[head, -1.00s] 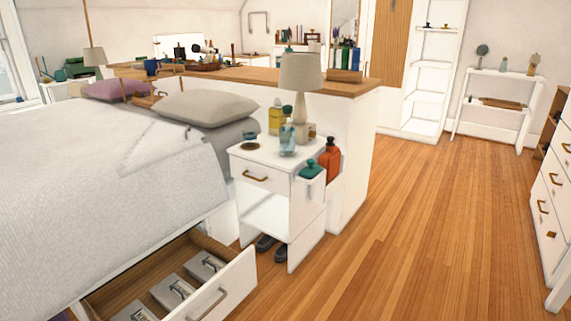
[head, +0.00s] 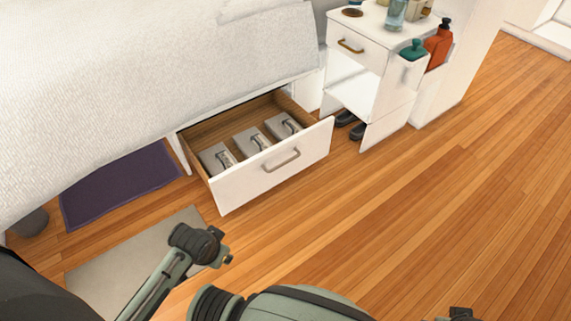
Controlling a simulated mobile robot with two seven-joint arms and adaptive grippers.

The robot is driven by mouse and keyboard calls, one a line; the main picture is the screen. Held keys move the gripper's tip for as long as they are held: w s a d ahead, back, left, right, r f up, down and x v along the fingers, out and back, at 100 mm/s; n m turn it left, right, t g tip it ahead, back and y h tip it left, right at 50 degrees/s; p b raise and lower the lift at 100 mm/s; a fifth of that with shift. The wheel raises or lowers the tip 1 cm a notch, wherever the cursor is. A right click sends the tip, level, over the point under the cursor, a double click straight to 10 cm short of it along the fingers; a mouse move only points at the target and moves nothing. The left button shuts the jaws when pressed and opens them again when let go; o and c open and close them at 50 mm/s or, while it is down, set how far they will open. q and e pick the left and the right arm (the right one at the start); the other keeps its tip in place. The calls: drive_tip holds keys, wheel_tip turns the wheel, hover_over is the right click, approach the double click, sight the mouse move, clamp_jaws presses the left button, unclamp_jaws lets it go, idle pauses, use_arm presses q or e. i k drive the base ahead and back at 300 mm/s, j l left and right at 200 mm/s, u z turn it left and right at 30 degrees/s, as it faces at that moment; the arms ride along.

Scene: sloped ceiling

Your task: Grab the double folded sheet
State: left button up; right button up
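The bed's drawer (head: 270,168) is pulled open and holds three folded grey-white sheets in a row: a left one (head: 217,158), a middle one (head: 252,140) and a right one (head: 284,125). Each has a darker band with lettering too small to read here, so I cannot tell which is the double. The dark end of my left arm (head: 200,245) is over the floor in front of the drawer, apart from it; its fingers are not clear. A dark tip at the bottom edge (head: 460,314) may be my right gripper, mostly cut off.
A white nightstand (head: 370,60) with bottles stands right of the drawer, dark shoes (head: 350,125) beneath it. A purple mat (head: 120,185) and a pale mat (head: 130,255) lie on the floor at left. The wooden floor (head: 440,180) at right is clear.

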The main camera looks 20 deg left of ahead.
sight(251, 142)
drive_tip(key=i+l+u, duration=0.2)
drive_tip(key=l+u, duration=0.25)
drive_tip(key=i+l+u, duration=0.15)
drive_tip(key=l+u, duration=0.75)
drive_tip(key=i+j, duration=0.05)
drive_tip(key=j, duration=0.05)
